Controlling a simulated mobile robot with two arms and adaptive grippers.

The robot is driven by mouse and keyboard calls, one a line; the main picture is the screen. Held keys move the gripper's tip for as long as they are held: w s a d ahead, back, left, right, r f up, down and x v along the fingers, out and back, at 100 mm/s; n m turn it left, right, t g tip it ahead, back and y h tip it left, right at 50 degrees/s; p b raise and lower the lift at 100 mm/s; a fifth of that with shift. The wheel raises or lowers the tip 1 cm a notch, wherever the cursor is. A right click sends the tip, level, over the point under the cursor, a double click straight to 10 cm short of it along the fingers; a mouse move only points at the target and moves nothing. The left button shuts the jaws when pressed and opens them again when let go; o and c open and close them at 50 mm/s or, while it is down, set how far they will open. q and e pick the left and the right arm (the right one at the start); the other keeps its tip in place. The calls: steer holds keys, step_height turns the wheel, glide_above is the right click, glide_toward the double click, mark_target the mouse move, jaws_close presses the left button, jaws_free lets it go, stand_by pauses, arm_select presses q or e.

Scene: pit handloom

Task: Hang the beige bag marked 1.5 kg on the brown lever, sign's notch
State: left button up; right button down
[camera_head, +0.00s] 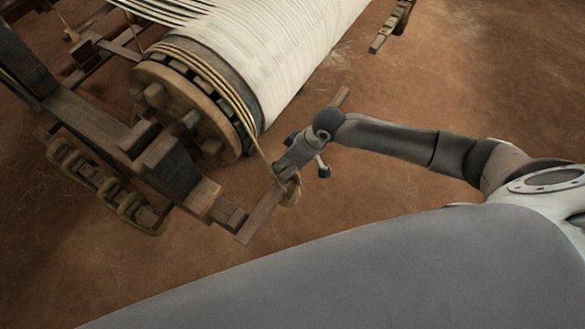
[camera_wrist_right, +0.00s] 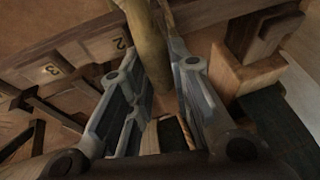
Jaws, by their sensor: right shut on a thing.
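The brown lever (camera_head: 262,212) is a long wooden bar slanting up to the right beside the big roller's end. My right gripper (camera_head: 288,172) is at the lever and shut on a beige bag (camera_head: 291,190), which is small and partly hidden by the fingers. In the right wrist view a beige, rod-like part of it (camera_wrist_right: 148,48) stands between the two fingers. Its weight mark cannot be read. A brown board with the numbers 2 and 3 (camera_wrist_right: 82,57) lies behind the fingers in that view. Whether the bag touches the lever cannot be told. My left gripper is not in view.
The roller (camera_head: 185,105) wound with white threads stands behind the lever, and a rope runs down from it towards the lever. A wooden rack (camera_head: 125,205) with several beige loops is at the left. Bare brown floor (camera_head: 470,80) lies at the right.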

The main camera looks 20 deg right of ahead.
steer(key=shift+w+a+r, duration=0.1)
steer(key=shift+w+a, duration=0.25)
steer(key=shift+w, duration=0.1)
steer(key=shift+f+b, duration=0.7)
steer(key=shift+f, duration=0.4)
steer(key=shift+s+f, duration=0.1)
steer(key=shift+f, duration=0.15)
steer(key=c, duration=1.3)
jaws_free()
steer(key=shift+d, duration=0.1)
steer(key=shift+o, duration=0.3)
steer(key=shift+s+f, duration=0.1)
steer(key=shift+s+d+f, duration=0.1)
steer(key=shift+s+f, duration=0.05)
steer(key=shift+f, duration=0.05)
steer(key=v, duration=1.2)
steer(key=shift+r, duration=0.2)
